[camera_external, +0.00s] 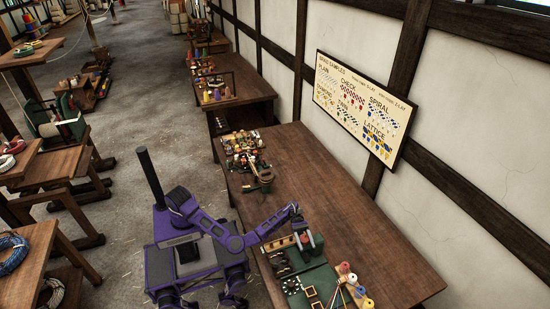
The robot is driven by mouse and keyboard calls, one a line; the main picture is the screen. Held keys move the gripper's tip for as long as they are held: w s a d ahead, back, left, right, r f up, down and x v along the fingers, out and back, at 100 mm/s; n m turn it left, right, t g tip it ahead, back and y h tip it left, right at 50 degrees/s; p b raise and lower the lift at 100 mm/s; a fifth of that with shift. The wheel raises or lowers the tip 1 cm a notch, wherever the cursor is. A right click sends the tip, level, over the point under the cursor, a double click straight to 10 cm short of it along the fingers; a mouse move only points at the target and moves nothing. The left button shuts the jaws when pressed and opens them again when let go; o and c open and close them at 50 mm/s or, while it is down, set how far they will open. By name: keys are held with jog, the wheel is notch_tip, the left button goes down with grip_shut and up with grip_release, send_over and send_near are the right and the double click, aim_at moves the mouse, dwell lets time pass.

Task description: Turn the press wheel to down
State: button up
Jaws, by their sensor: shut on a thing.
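A small press (305,243) with a dark green and reddish body stands at the near end of the long wooden table, by a green work board. My gripper (299,219) is at the top of the press, reached from the left by my purple arm. It is shut on what appears to be the press wheel. The wheel is mostly hidden by the gripper and too small to make out, so its turn position cannot be told.
The green board (318,279) holds dark rings and a small frame. Several coloured spools (348,280) stand on its right. The table's right side (360,235) is clear.

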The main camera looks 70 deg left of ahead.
aim_at(302, 236)
jog(key=shift+d+r, duration=0.1)
jog(key=shift+r, duration=0.05)
jog(key=o, duration=1.4)
jog(key=shift+f, duration=0.2)
jog(key=shift+w+a+f+b, duration=0.1)
jog(key=shift+a+b, duration=0.15)
jog(key=shift+b, duration=0.3)
jog(key=shift+w+a+f+b, duration=0.15)
jog(key=shift+a+b, duration=0.15)
jog(key=shift+b, duration=0.9)
jog(key=a+b, duration=0.1)
jog(key=b, duration=0.2)
jog(key=shift+w+b, duration=0.1)
jog(key=shift+b, duration=0.25)
jog(key=a+b, duration=0.1)
jog(key=b, duration=0.2)
jog(key=r+p, duration=0.1)
jog(key=r, duration=0.3)
jog(key=r+p, duration=0.1)
jog(key=r, duration=0.2)
jog(key=shift+s+r, duration=0.2)
jog(key=shift+r, duration=0.2)
